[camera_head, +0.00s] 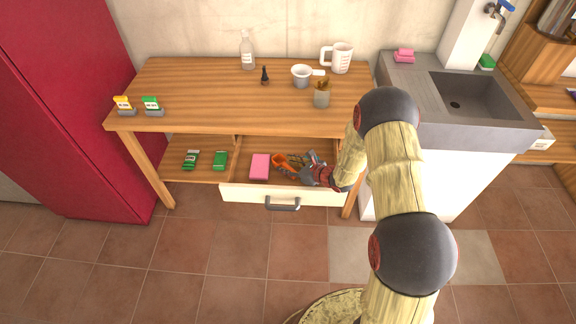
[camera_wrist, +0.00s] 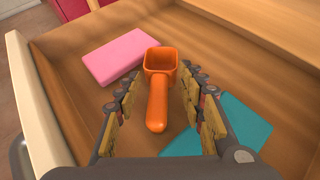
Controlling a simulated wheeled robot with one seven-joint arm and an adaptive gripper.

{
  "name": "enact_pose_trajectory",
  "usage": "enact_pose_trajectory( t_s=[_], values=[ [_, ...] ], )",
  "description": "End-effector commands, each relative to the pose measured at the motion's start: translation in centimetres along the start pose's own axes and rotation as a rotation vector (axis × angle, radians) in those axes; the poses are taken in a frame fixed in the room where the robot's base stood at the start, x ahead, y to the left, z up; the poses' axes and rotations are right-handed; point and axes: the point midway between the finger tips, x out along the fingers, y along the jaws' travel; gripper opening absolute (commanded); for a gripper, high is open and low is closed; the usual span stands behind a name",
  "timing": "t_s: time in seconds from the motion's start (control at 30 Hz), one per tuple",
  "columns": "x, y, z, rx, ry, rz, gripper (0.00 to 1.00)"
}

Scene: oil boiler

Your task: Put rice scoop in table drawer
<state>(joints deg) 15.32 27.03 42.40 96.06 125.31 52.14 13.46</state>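The orange rice scoop (camera_wrist: 158,95) is inside the open table drawer (camera_head: 240,193), bowl pointing away from my wrist. It also shows in the head view (camera_head: 282,162) near the middle of the drawer. My gripper (camera_wrist: 161,85) is open over the drawer, with a finger on each side of the scoop's handle. Gaps show between the handle and both fingers. The scoop seems to lie on the drawer floor, but I cannot tell whether its handle end touches it. The drawer's pale front wall (camera_wrist: 40,110) is at the left in the wrist view.
A pink block (camera_head: 260,166) and a teal flat thing (camera_wrist: 228,125) lie in the drawer. The wooden tabletop (camera_head: 200,90) above holds a bottle (camera_head: 247,50), a measuring cup (camera_head: 341,58), a small pot (camera_head: 302,76) and a canister (camera_head: 322,95). A sink (camera_head: 470,95) stands at right.

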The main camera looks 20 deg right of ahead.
Motion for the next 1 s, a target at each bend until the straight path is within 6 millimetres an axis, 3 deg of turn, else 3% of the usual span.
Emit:
enact_pose_trajectory(
  t_s=[0.2,0.6,1.0],
  values=[
    [0.0,0.0,0.0,0.000,0.000,0.000,0.54],
    [-0.4,0.0,0.4,0.000,0.000,-0.001,0.54],
    [-8.1,-0.1,0.6,0.002,-0.001,-0.003,0.54]
  ],
)
